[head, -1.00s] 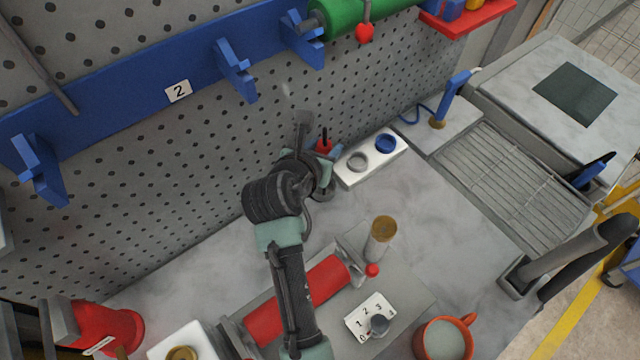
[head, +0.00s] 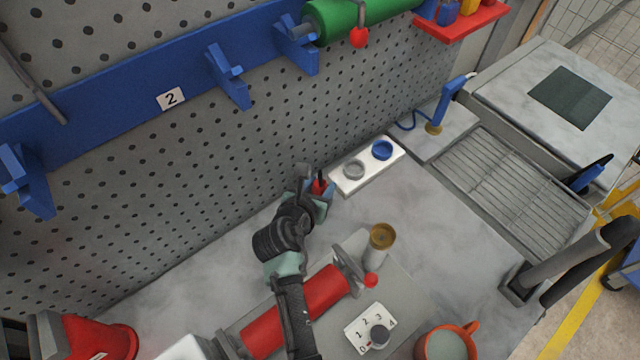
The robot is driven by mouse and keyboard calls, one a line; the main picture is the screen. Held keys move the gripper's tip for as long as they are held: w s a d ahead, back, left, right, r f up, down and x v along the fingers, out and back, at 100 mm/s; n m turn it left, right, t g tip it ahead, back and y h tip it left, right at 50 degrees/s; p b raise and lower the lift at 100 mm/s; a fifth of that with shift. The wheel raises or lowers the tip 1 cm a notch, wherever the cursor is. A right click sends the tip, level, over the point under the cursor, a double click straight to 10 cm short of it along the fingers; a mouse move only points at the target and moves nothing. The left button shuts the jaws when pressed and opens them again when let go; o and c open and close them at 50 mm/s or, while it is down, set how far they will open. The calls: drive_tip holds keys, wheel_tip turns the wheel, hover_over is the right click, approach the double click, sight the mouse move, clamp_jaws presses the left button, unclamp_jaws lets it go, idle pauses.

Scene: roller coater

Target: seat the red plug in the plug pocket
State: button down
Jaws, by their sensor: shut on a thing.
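My gripper (head: 317,190) is shut on the red plug (head: 319,184), of which a small red body and a dark upright stem show between the fingers. The plug's lower end is hidden. They are just left of a white block (head: 345,187) on the bench. The block carries a grey ring (head: 353,169) and a blue ring (head: 382,150). I cannot tell which opening is the plug pocket. The plug is apart from both rings; its height above the bench is hard to tell.
The pegboard wall (head: 300,110) rises behind my gripper. A red roller (head: 310,298), a brass-topped cylinder (head: 380,240), a numbered dial (head: 372,330) and an orange mug (head: 447,342) stand in front.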

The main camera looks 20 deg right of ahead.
drive_tip(key=shift+f, duration=0.1)
drive_tip(key=shift+c, duration=2.1)
unclamp_jaws()
drive_tip(key=v, duration=1.2)
drive_tip(key=shift+w, duration=0.1)
